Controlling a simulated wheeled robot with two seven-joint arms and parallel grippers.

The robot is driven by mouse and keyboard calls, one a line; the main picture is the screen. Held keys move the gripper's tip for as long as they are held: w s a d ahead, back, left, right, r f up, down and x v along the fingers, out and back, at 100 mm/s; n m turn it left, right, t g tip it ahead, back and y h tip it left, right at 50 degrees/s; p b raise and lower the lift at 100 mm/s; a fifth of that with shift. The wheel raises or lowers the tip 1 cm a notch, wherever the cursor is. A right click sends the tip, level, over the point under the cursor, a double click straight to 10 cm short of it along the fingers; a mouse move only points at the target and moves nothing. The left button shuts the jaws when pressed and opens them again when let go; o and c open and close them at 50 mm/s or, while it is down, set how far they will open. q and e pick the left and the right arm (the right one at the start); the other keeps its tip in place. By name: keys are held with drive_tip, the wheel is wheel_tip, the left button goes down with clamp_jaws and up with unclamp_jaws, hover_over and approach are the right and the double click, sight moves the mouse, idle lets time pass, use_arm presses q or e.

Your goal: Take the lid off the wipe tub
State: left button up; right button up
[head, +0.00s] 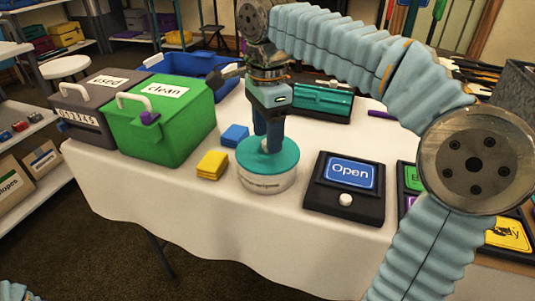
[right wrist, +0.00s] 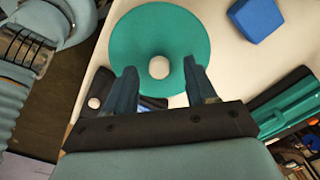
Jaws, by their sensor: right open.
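The wipe tub (head: 266,183) is a round white tub standing upright on the white-covered table. Its flat teal lid (head: 288,166) is on top. In the right wrist view the lid (right wrist: 137,35) shows a pale round knob (right wrist: 159,67) at its centre; in the head view my fingers hide the knob. My right gripper (head: 268,146) points down over the lid. Its fingers (right wrist: 160,74) are open, one on each side of the knob, with gaps between them and it. I cannot tell whether the fingertips touch the lid. My left gripper is not in view.
Yellow (head: 212,165) and blue (head: 235,135) sponges lie left of the tub. A green bin (head: 165,130) and grey bin (head: 85,118) stand further left. The black "Open" sign box (head: 345,190) stands close right. A teal case (head: 322,101) and blue tray (head: 190,65) are behind.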

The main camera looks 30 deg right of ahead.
drive_tip(key=shift+f, duration=0.65)
clamp_jaws()
drive_tip(key=shift+r, duration=0.1)
